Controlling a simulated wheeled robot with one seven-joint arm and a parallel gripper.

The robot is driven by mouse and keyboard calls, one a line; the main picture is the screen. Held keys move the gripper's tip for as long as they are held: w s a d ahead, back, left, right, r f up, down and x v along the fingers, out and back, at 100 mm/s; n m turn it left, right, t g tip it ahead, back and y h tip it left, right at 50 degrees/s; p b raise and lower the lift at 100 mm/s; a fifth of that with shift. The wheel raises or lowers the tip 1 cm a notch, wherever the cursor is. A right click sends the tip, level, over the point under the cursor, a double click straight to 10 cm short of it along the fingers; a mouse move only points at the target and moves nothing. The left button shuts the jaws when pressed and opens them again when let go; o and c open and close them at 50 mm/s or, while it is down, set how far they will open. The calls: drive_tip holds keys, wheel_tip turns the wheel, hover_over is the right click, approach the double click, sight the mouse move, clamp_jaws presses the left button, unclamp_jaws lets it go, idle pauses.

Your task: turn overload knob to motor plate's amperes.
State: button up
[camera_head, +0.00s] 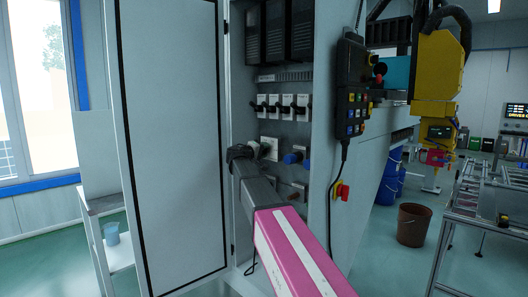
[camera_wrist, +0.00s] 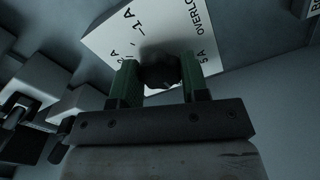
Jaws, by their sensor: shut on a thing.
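The overload knob (camera_wrist: 160,70) is a dark round knob on a white dial plate (camera_wrist: 115,35). The plate carries the letters "OVERLO" and ampere marks, with "1 A" at the upper left and part of a "5 A" mark at the right. My gripper (camera_wrist: 159,80) has its two green fingers shut on the knob, one on each side. The knob's pointer is hidden, so its setting cannot be told. In the head view my gripper (camera_head: 243,153) reaches into the open cabinet, beside the white dial plate (camera_head: 269,148). I cannot make out a motor plate.
A row of white breakers (camera_head: 282,104) with black levers sits above the dial. A blue knob (camera_head: 292,158) is close at its right. The open cabinet door (camera_head: 172,140) stands at the left. A pendant (camera_head: 354,90) hangs on the cabinet's right side.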

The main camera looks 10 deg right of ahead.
drive_tip(key=n, duration=0.5)
drive_tip(key=shift+n, duration=0.3)
drive_tip(key=n, duration=0.4)
drive_tip(key=shift+f+n, duration=0.1)
drive_tip(key=shift+n, duration=0.3)
drive_tip(key=o, duration=0.9)
drive_tip(key=v, duration=1.1)
